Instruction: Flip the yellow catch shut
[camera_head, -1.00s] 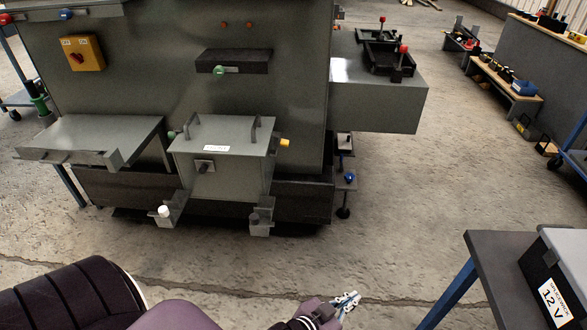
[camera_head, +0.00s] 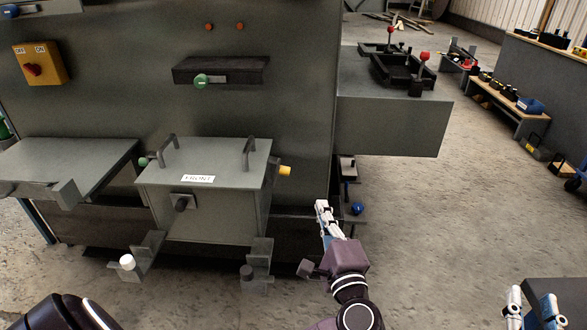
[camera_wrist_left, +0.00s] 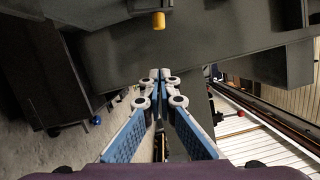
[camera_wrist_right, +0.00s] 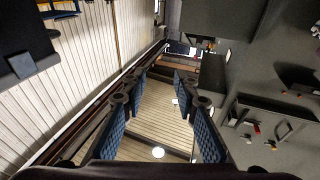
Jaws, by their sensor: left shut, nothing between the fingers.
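The yellow catch (camera_head: 285,170) sticks out from the right side of the grey box labelled FRONT (camera_head: 205,205). In the left wrist view the yellow catch (camera_wrist_left: 159,20) shows at the top, beyond the fingertips. My left gripper (camera_head: 322,206) is shut and empty, its tips a little right of and below the catch, apart from it. Its fingertips (camera_wrist_left: 161,76) meet in the left wrist view. My right gripper (camera_head: 531,297) is at the lower right, open and empty, far from the box. Its fingers (camera_wrist_right: 160,76) stand apart in the right wrist view.
A green knob (camera_head: 143,162) is on the box's left side. Brackets with a white knob (camera_head: 127,262) and a dark knob (camera_head: 247,272) stand in front. A grey block (camera_head: 390,115) juts out at the right. A blue knob (camera_head: 357,209) is near my left gripper. A table (camera_head: 560,288) is lower right.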

